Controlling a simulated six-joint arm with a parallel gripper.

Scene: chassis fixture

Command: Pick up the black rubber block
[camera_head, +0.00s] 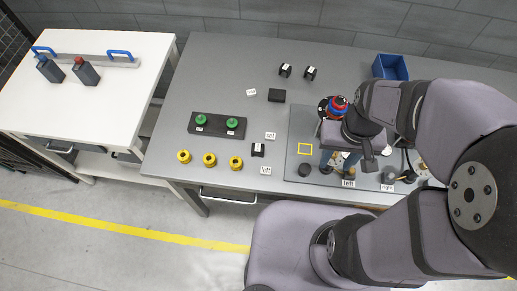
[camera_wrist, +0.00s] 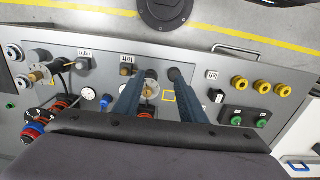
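A plain black block (camera_head: 276,95) lies on the grey table, left of the fixture plate and beside a small white tag; it looks like the rubber block. I do not make it out in the wrist view, where my gripper's body covers the lower part. Smaller black blocks with white labels stand behind it (camera_head: 285,70) (camera_head: 310,73), and another (camera_head: 258,149) is nearer the front edge. My gripper (camera_head: 340,161) is over the fixture plate, to the right of the block and apart from it. In the wrist view its two fingers (camera_wrist: 155,82) are spread, with nothing held between them.
The fixture plate (camera_head: 297,128) carries connectors and posts under my arm. A green-button box (camera_head: 217,125) and several yellow rings (camera_head: 209,159) are at left. A blue bin (camera_head: 390,67) stands at back right. The white side table (camera_head: 75,115) is further left. Table around the block is mostly clear.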

